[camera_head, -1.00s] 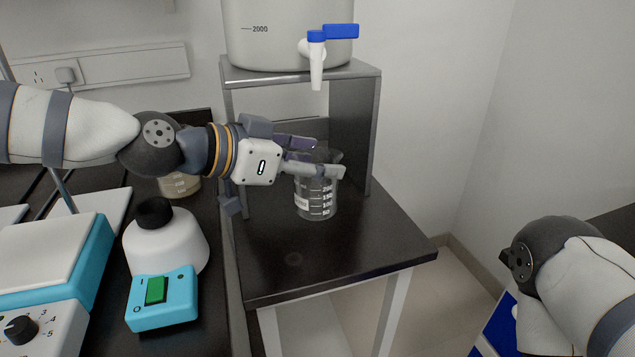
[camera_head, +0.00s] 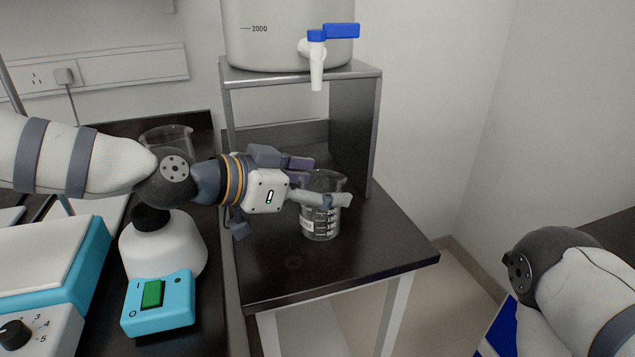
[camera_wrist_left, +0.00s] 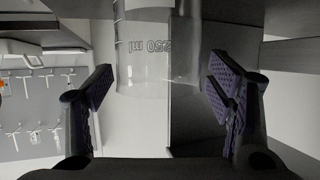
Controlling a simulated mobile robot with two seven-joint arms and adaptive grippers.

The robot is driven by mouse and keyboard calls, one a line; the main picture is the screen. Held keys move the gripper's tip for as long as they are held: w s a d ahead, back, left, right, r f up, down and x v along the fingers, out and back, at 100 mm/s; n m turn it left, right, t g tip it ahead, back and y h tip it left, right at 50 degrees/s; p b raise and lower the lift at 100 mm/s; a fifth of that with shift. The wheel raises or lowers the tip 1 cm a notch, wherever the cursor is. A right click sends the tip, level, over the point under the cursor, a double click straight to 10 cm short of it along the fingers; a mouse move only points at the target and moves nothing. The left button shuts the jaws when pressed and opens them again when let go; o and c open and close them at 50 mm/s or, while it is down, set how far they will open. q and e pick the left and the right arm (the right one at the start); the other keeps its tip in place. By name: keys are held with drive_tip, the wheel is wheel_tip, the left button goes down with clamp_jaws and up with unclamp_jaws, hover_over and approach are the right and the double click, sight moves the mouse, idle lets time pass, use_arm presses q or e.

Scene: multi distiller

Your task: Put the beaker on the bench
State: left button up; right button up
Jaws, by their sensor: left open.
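A clear glass beaker (camera_head: 321,222) with white marks is upright at the small black-topped table, in front of the tap; whether its base touches the top is hard to tell. My left gripper (camera_head: 328,182) is open, with its fingers around the beaker's upper part. In the left wrist view the beaker (camera_wrist_left: 150,80), marked 250 ml, is between the open fingers, with visible gaps beside it. A black bench (camera_head: 215,290) runs along the left. My right arm shows at the lower right; its gripper is out of view.
A large container (camera_head: 280,35) with a blue-handled tap (camera_head: 316,60) stands on a metal shelf (camera_head: 350,130). Another beaker (camera_head: 166,136), a white bottle (camera_head: 165,250) and a cyan switch box (camera_head: 158,303) are on the left. The front of the small tabletop (camera_head: 375,262) is clear.

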use_arm(q)
drive_tip(key=shift+r, duration=0.25)
drive_tip(key=p+v, duration=0.1)
drive_tip(key=v, duration=1.1)
drive_tip(key=shift+p, duration=0.4)
use_arm(e)
drive_tip(key=shift+w+r+t, duration=0.4)
drive_tip(key=shift+w+r, duration=0.7)
